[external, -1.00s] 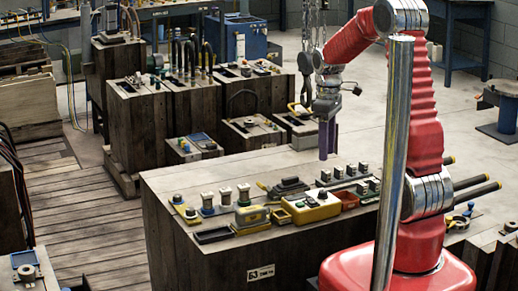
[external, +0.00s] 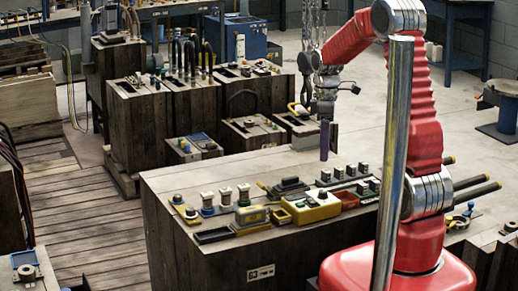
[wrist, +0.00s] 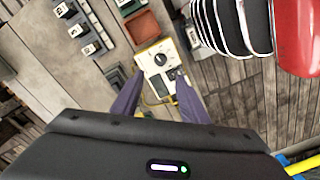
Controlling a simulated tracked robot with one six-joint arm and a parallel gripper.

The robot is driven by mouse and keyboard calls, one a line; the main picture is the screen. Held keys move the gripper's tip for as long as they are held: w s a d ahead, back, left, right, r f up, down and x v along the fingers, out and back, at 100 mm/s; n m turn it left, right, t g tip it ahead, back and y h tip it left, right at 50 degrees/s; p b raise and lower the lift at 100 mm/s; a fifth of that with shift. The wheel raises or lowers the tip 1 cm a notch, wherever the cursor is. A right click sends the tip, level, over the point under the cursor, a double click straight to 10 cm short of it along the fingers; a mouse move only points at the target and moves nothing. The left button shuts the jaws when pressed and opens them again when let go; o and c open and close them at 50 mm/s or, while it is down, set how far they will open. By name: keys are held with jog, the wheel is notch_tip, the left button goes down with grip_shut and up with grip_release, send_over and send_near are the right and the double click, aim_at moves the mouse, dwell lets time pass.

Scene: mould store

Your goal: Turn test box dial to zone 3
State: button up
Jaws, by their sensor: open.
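The test box (external: 312,209) is a yellow box with a pale top, at the front middle of the wooden bench. A dark round dial (external: 322,195) shows on its top. In the wrist view the test box (wrist: 152,66) lies beyond the fingertips, its face toward the camera. The dial's zone marks are too small to read. My gripper (external: 328,141) hangs above the bench, behind and above the test box, with its purple fingers pointing down. In the wrist view my gripper (wrist: 158,97) is open, with nothing between its fingers, and it appears apart from the box.
A red tray (external: 348,200) sits right of the test box, and dark switch blocks (external: 363,168) stand behind it. A yellow-grey meter (external: 251,215) and several knobbed units (external: 207,203) stand to the left. The bench top (external: 235,170) is bare behind them.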

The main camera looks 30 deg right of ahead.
aim_at(323, 191)
jog(key=f, duration=1.2)
jog(key=shift+s+a, duration=0.1)
jog(key=shift+s, duration=0.1)
jog(key=shift+c, duration=0.6)
grip_shut()
